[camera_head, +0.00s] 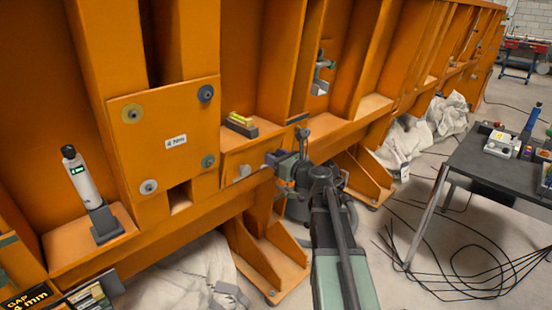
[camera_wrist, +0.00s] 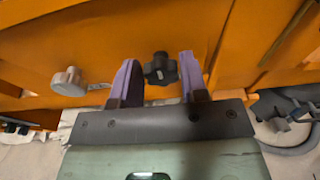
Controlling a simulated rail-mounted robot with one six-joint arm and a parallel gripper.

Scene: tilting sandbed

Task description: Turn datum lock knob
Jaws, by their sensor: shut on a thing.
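A dark lobed knob (camera_wrist: 160,68) sits on the orange frame in the wrist view, between the two purple fingers of my gripper (camera_wrist: 159,78). My gripper is shut on this knob, one finger at each side. No label shows on it, so I cannot tell its turn angle. In the head view my gripper (camera_head: 279,164) is at the orange beam's front face, and the knob is hidden there by the fingers and wrist. A pale grey knob (camera_wrist: 69,81) stands to the left of my gripper in the wrist view, apart from the fingers.
An orange plate with several round fasteners (camera_head: 166,132) is to the left. A white handheld device (camera_head: 84,180) stands on a ledge at far left. A yellow-topped block (camera_head: 241,124) lies on the ledge nearby. A dark table (camera_head: 470,165) stands right, with loose cables on the floor.

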